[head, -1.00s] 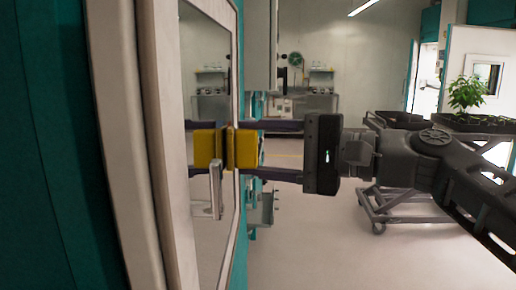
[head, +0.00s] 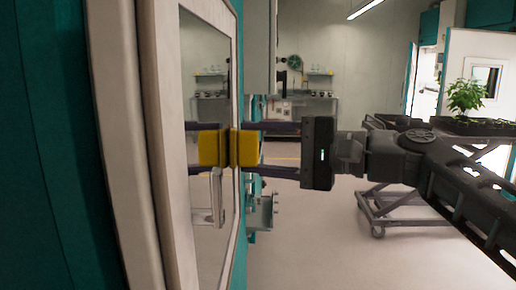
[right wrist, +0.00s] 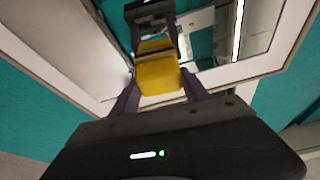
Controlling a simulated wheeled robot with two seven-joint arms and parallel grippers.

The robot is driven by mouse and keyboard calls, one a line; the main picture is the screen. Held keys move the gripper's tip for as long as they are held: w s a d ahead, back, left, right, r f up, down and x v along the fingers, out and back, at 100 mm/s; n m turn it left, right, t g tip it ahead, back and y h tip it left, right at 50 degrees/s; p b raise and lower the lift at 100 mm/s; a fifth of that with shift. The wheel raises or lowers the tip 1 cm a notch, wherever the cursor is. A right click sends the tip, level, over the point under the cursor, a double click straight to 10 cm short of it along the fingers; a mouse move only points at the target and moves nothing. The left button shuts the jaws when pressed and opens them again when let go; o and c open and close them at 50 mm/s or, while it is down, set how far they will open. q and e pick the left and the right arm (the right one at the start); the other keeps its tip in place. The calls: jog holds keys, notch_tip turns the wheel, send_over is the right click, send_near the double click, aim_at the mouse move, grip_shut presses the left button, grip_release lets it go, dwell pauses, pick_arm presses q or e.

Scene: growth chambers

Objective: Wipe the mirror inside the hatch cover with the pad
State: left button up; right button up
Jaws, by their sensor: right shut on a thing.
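The yellow pad (head: 249,148) is between the fingers of my right gripper (head: 253,148), which is shut on it. It also shows in the right wrist view (right wrist: 158,75). The mirror (head: 206,90) is a tall panel in a pale frame on the inside of the hatch cover (head: 165,150), at the left of the head view. The pad's left face is at the mirror's right part and meets its own reflection there; it looks in contact or very nearly so. The reflection also shows the gripper's fingers. My left gripper is out of view.
A teal wall or panel (head: 40,150) fills the far left. A wheeled cart (head: 385,208) stands behind my right arm, with a potted plant (head: 467,97) at the right. Shelves (head: 310,97) are at the back. The floor (head: 310,240) below the arm is clear.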

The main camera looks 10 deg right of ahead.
aim_at(234, 153)
jog(key=shift+s+a+b, duration=0.2)
jog(key=shift+s+b, duration=0.2)
jog(key=shift+s, duration=0.45)
jog(key=shift+s+a, duration=0.25)
jog(key=shift+s, duration=0.75)
jog(key=shift+b, duration=0.3)
jog(key=shift+s+a+b, duration=0.2)
jog(key=shift+s+b, duration=0.2)
jog(key=shift+s, duration=0.6)
jog(key=shift+s+a, duration=0.15)
jog(key=shift+s, duration=0.65)
jog(key=shift+s, duration=0.1)
jog(key=shift+s+a+b, duration=0.25)
jog(key=shift+s+b, duration=0.05)
jog(key=shift+s, duration=0.55)
jog(key=shift+s+a+b, duration=0.2)
jog(key=shift+s+b, duration=0.1)
jog(key=shift+s, duration=0.5)
